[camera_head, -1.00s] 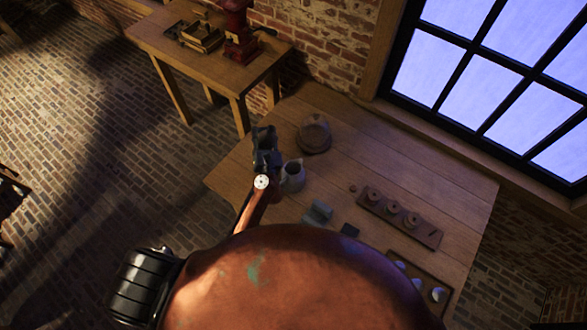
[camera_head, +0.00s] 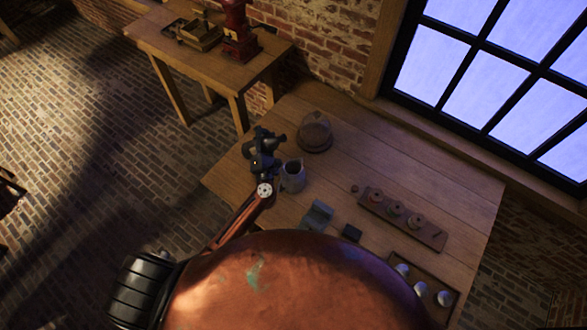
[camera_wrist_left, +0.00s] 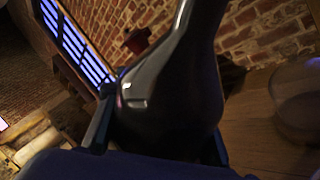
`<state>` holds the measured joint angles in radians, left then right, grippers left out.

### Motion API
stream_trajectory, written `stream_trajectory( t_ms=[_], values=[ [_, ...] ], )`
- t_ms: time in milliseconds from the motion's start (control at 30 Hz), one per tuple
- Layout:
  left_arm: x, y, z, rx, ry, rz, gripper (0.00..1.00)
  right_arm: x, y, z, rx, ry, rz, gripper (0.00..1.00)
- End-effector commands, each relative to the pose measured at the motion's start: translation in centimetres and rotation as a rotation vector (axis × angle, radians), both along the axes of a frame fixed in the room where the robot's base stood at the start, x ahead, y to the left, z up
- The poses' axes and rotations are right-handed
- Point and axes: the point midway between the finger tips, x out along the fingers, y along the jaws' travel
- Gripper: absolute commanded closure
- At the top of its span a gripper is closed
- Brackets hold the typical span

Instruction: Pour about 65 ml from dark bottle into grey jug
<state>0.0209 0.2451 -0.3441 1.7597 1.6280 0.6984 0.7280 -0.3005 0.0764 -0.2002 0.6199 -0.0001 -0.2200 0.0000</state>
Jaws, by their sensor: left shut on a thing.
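The dark bottle (camera_wrist_left: 170,100) fills the middle of the left wrist view, its neck running up out of the frame. My left gripper (camera_head: 262,150) is shut on it. In the head view the bottle (camera_head: 278,139) is a small dark shape at the gripper, leaning toward the right. The grey jug (camera_head: 293,177) stands upright on the table, just right of and below the gripper in the picture. The bottle's mouth and any liquid cannot be made out. My right gripper is not in view.
A glass dome on a round base (camera_head: 315,138) stands close behind the jug. A wooden rack with several round pieces (camera_head: 402,219), a tray with pale pieces (camera_head: 422,285) and a grey-blue block (camera_head: 317,214) lie to the right and front. A side table (camera_head: 205,50) stands behind.

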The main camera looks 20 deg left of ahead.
Motion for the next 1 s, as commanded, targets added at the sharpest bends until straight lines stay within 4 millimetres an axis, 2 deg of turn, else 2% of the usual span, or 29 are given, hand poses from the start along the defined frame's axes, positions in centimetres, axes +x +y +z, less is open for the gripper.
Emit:
stream_trajectory(
  t_ms=[133,300,433,600,1000],
  values=[
    [0.0,0.4,-1.7,0.121,0.017,-0.002,1.00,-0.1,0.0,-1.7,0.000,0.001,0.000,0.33],
    [0.0,0.5,-1.8,0.203,0.028,-0.001,1.00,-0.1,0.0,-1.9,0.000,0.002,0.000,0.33],
    [0.0,0.6,-1.6,0.334,0.050,-0.001,1.00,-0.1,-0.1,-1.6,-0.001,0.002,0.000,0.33],
    [0.1,-0.4,-1.5,0.436,0.069,0.001,1.00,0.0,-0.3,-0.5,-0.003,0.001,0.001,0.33],
    [0.2,-0.8,-1.8,0.569,0.091,0.001,1.00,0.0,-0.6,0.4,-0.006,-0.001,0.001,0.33]
  ],
)
